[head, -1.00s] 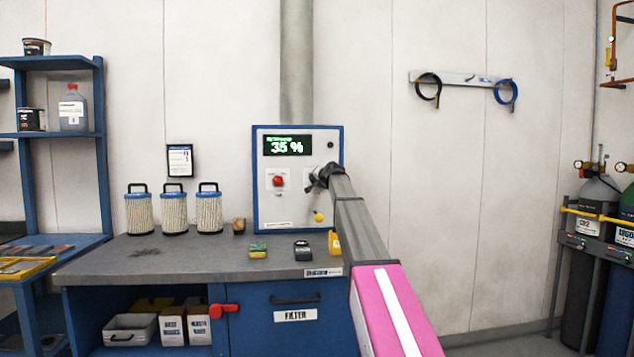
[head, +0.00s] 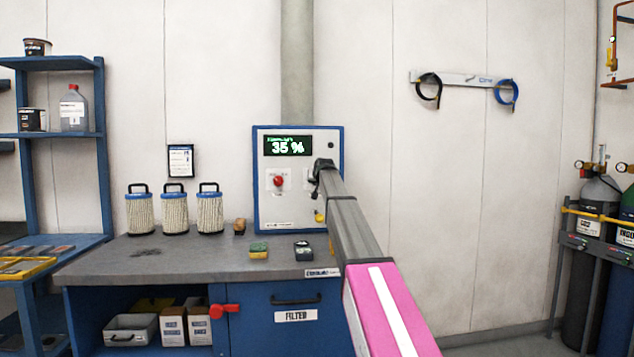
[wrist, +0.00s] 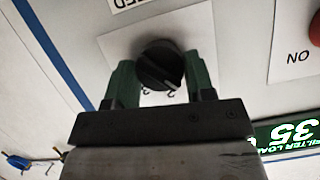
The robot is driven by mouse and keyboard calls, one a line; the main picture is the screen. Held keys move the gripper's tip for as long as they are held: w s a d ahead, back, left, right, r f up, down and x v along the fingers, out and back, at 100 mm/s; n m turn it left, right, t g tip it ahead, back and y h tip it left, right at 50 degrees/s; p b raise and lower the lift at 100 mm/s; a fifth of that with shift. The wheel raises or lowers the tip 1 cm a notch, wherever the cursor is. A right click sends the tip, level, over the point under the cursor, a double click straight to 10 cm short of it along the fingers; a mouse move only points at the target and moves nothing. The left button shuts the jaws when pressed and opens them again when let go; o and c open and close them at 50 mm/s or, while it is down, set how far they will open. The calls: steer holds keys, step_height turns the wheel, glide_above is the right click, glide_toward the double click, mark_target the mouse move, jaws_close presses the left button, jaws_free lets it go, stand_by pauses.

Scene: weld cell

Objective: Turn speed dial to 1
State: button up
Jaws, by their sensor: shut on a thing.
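The speed dial (wrist: 160,66) is a round black knob on a white label plate, seen upside down in the wrist view. A digit "2" shows beside it; the rest of its scale is mostly hidden. My gripper (wrist: 158,80) has its two green fingers on either side of the knob, shut on it. In the head view my gripper (head: 318,180) is at the right half of the blue-framed control panel (head: 270,213), and my arm hides the dial. The panel's display (head: 288,146) reads 35 %.
A red button (head: 278,181) is left of the dial on the panel, and a yellow knob (head: 319,216) is below. Filter cartridges (head: 174,213) and small blocks stand on the grey bench (head: 190,262).

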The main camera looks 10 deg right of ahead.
steer(key=shift+n+h, duration=0.4)
stand_by(0.3)
steer(key=o, duration=0.9)
steer(key=shift+s, duration=0.1)
steer(key=shift+v, duration=5.35)
steer(key=shift+a, duration=0.1)
